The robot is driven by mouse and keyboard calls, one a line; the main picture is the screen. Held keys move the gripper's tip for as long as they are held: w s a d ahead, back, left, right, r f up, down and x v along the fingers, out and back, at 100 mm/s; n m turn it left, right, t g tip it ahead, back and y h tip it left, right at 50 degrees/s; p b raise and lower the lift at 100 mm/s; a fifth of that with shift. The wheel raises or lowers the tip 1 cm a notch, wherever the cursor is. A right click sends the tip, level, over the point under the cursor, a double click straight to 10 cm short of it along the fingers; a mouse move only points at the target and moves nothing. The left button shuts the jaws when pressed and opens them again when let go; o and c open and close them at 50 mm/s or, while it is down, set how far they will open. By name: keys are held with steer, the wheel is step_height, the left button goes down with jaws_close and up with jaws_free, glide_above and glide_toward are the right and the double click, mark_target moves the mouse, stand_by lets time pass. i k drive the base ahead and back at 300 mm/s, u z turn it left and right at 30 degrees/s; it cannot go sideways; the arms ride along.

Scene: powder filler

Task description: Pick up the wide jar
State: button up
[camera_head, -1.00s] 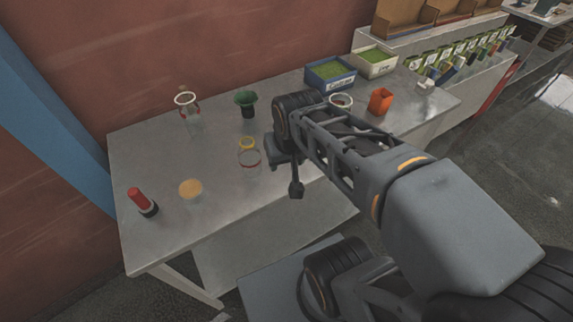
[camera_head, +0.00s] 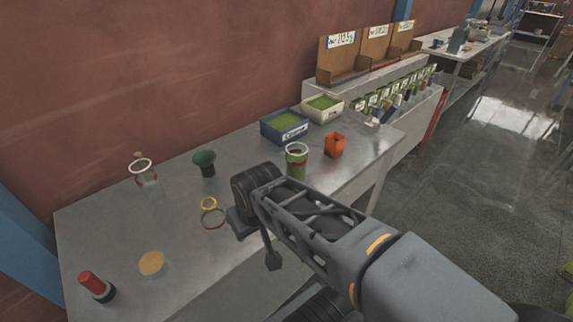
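Several vessels stand on the grey metal table (camera_head: 110,225), and I cannot tell for sure which is the wide jar. A clear jar (camera_head: 147,183) with a white rim and red fittings stands at the back left. A white-rimmed jar (camera_head: 297,166) with green contents stands behind my arm, beside the orange container. A clear, low vessel or ring with a reddish rim (camera_head: 213,219) lies near a yellow ring (camera_head: 208,204). My gripper (camera_head: 256,242) is over the table's front part, right of these rings. It is dark and partly hidden by my arm; no held object is visible.
A green funnel (camera_head: 205,166) stands behind the rings. A red-capped item (camera_head: 97,286) and an orange disc (camera_head: 152,262) are at front left. Blue (camera_head: 285,126) and white (camera_head: 322,109) bins and an orange container (camera_head: 334,144) are at the right end. Bare table lies at the left.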

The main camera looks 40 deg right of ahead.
mark_target(296, 164)
steer(key=k, duration=0.5)
steer(key=u, duration=3.35)
steer(key=k, duration=1.5)
steer(key=z, duration=1.35)
steer(key=i, duration=0.5)
